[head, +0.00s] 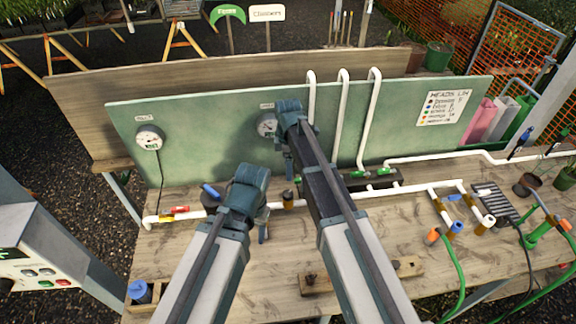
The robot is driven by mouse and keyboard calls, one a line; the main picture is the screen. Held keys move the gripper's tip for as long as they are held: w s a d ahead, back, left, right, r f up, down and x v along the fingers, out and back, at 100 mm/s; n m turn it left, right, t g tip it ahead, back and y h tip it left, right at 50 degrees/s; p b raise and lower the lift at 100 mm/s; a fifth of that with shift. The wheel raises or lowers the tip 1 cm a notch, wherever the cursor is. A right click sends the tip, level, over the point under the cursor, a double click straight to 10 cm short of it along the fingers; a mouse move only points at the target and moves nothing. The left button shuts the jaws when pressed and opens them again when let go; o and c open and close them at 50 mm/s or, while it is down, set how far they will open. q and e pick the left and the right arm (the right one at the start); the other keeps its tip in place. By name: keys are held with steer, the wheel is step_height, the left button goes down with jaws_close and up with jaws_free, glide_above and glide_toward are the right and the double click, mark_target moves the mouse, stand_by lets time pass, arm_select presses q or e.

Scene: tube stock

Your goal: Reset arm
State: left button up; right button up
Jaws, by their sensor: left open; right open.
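My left gripper (262,232) is the lower one, in the middle of the head view, above the wooden bench (190,262) near its back pipework. My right gripper (290,163) is higher, in front of the green back panel (215,120) and just right of a gauge (267,125). Both grippers are open, and I see nothing held in them. My own wrists and arms hide most of their fingers and part of the bench.
White pipes (343,115) rise along the panel. A pipe with red and yellow fittings (174,213) runs at the back left. A wooden block (361,276) lies in front. Pipe stubs with orange and blue ends (450,230), green hoses and a grate (493,200) crowd the right.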

stand_by(0.4)
steer(key=s+f+m+b, duration=0.6)
steer(key=s+m, duration=0.1)
steer(key=s, duration=0.5)
steer(key=s+f+m+h+b, duration=0.1)
steer(key=s+f+m+b, duration=0.6)
steer(key=s, duration=0.5)
steer(key=shift+s+f, duration=0.15)
steer(key=shift+s, duration=0.1)
stand_by(1.9)
